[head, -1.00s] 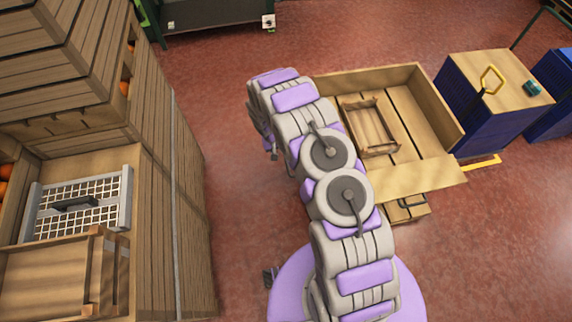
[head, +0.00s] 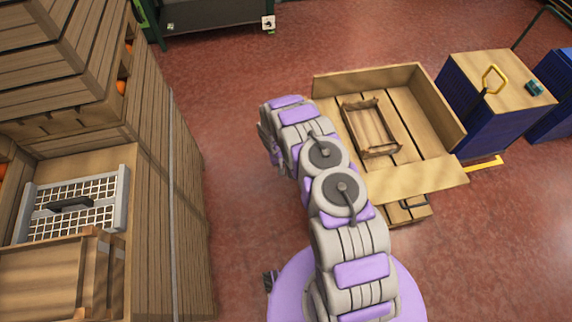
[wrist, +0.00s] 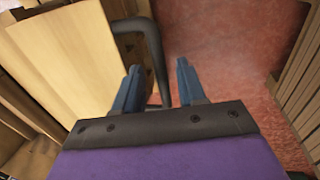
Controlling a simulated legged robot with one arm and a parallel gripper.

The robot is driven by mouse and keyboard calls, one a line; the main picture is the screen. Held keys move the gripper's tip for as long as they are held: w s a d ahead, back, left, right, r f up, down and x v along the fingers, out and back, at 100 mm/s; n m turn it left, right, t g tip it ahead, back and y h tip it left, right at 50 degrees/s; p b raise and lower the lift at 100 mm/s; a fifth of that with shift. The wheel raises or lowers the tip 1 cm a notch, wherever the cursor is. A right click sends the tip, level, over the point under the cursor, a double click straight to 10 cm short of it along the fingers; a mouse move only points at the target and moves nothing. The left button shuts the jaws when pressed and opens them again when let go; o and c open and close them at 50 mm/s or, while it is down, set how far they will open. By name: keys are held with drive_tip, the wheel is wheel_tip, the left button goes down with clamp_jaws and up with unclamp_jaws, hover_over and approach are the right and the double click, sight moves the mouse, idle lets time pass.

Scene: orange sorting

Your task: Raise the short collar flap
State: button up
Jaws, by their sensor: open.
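The wooden collar (head: 370,76) stands on a pallet right of my arm in the head view. Its far and right walls are upright. Its short near flap (head: 415,180) lies folded outward, nearly flat. My arm covers the collar's left side. In the wrist view my gripper (wrist: 157,72) is open, its two blue fingers apart with red floor beyond. A dark bent bar (wrist: 152,45) passes close to the left finger, beside a pale wooden panel (wrist: 70,55). I cannot tell whether finger and bar touch. In the head view the fingers are mostly hidden.
A small wooden frame (head: 370,128) lies inside the collar. A blue crate stack with a wooden top (head: 497,75) stands to the right. Stacked wooden crates (head: 150,180) and a white grid tray (head: 75,205) fill the left. Red floor (head: 235,150) lies clear between.

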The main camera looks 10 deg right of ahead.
clamp_jaws()
idle(0.6)
